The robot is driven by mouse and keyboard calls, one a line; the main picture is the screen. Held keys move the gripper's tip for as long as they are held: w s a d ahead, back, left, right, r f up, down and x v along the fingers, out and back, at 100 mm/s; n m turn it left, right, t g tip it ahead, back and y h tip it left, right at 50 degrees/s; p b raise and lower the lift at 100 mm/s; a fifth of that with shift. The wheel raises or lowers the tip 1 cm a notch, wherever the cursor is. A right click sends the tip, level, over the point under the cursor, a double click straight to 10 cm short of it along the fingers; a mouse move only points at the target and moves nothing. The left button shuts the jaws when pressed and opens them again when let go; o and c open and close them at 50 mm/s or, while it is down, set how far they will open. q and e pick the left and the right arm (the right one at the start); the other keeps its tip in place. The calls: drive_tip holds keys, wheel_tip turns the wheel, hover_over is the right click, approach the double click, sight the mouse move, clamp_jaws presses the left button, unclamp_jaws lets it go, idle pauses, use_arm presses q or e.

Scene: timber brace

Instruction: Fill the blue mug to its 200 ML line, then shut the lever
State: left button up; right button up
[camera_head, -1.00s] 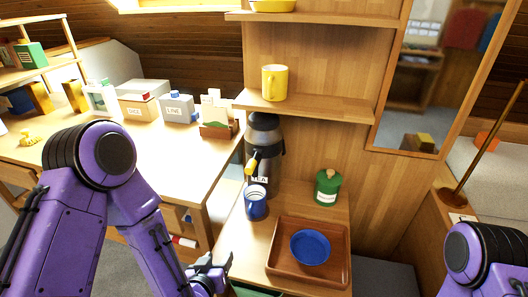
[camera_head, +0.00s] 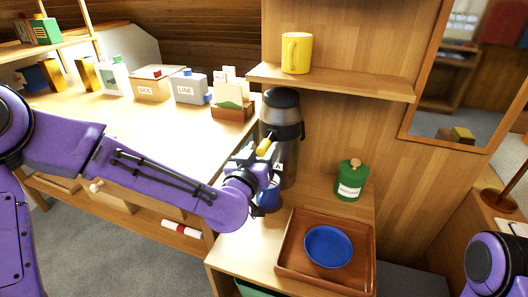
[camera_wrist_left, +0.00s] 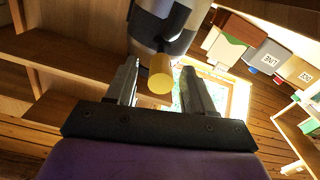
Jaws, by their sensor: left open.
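The dark and steel tea dispenser (camera_head: 283,110) stands on the low counter against the wooden panel. Its yellow lever (camera_head: 264,147) shows just above my left gripper (camera_head: 262,163). In the left wrist view, the yellow lever tip (camera_wrist_left: 160,74) lies between the two open fingers, with the dispenser body (camera_wrist_left: 168,22) beyond. I cannot tell whether either finger touches it. The blue mug (camera_head: 269,196) stands below, at the dispenser's foot, partly hidden by my left gripper. Its 200 ML line and its contents are hidden. My right gripper is out of view.
A brown tray (camera_head: 293,268) with a blue bowl (camera_head: 328,246) lies right of the mug. A green canister (camera_head: 350,180) stands behind the tray. A shelf with a yellow mug (camera_head: 296,54) overhangs the dispenser. Boxes (camera_head: 190,88) line the workbench at left.

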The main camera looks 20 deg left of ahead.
sight(266, 140)
use_arm(q)
drive_tip(key=shift+w, duration=1.6)
clamp_jaws()
drive_tip(key=r+g+p, duration=0.1)
drive_tip(key=p, duration=0.5)
drive_tip(key=shift+r, duration=0.3)
drive_tip(key=shift+f+g+p, duration=0.25)
drive_tip(key=shift+g+p, duration=0.15)
drive_tip(key=shift+p, duration=0.1)
drive_tip(key=shift+f, duration=0.1)
unclamp_jaws()
drive_tip(key=shift+s, duration=0.1)
